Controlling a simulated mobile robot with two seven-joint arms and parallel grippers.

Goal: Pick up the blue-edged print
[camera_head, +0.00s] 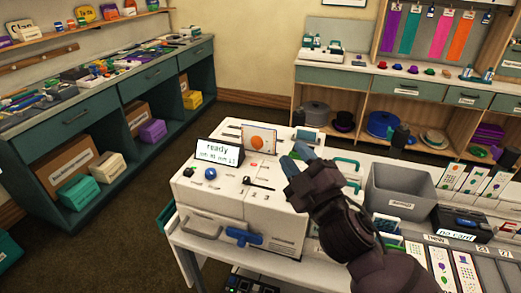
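My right gripper (295,158) reaches in from the lower right over the white printer (240,205). Its two bluish fingers look apart, with nothing clearly seen between them. A print with an orange disc (259,139) stands upright at the back of the printer top, just left of and beyond the fingers. Its edge colour is too small to tell for sure. My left gripper is not in view.
A small sign reading "ready" (217,153) stands on the printer's left side. A grey bin (400,187) and several cards (463,270) sit on the table to the right. Cluttered teal counters (75,118) line the left wall. The brown floor between is clear.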

